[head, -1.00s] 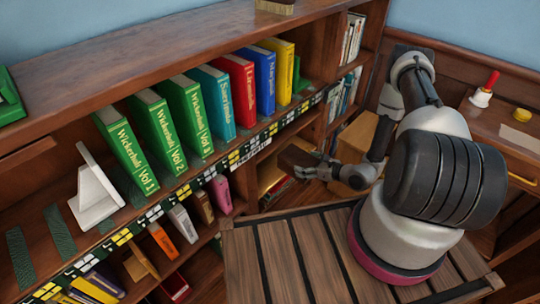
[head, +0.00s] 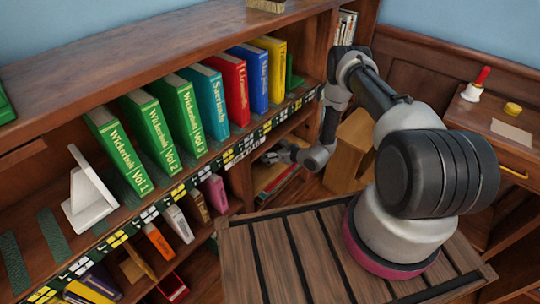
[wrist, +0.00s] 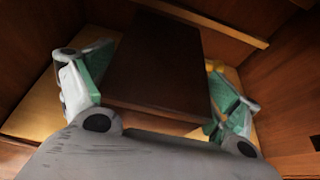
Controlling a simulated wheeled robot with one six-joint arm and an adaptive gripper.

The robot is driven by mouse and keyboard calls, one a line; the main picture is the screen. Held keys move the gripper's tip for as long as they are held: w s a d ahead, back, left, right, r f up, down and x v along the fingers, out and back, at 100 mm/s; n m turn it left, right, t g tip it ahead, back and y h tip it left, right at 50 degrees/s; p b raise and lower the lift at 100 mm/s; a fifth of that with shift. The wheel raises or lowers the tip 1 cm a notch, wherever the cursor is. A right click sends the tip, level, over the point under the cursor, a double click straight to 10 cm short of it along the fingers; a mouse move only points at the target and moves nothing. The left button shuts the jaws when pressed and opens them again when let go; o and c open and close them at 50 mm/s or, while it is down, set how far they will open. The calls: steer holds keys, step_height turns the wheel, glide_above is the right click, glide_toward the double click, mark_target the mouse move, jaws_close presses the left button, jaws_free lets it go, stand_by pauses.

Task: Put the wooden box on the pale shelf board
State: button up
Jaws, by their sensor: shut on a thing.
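The wooden box (wrist: 158,65) is dark brown and lies between the two green-padded fingers of my gripper (wrist: 160,95) in the wrist view. My gripper (head: 278,154) is shut on it and reaches into the right-hand bay of the bookcase in the head view. There the box is hidden or too dark to make out. The pale shelf board (head: 264,178) is low in that bay; in the wrist view the pale board (wrist: 38,108) shows on both sides of the box, beneath it. I cannot tell whether the box touches the board.
Bookcase uprights (head: 240,186) and dark inner walls (wrist: 285,90) stand close around my gripper. A pale strip (wrist: 205,20) crosses the wrist view's top. Books (head: 185,118) and a white bookend (head: 88,195) fill the shelf to the left. A wooden stool (head: 350,150) stands right.

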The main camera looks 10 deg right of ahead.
steer(key=shift+w+a+f, duration=0.1)
steer(key=shift+w+f, duration=0.05)
steer(key=shift+f, duration=0.7)
steer(key=shift+w+a+f, duration=0.1)
steer(key=shift+w+f, duration=0.05)
steer(key=shift+f, duration=0.7)
steer(key=o, duration=1.2)
steer(key=shift+f, duration=0.15)
steer(key=shift+s, duration=0.1)
steer(key=v, duration=1.2)
steer(key=shift+r, duration=0.2)
steer(key=shift+f, duration=0.1)
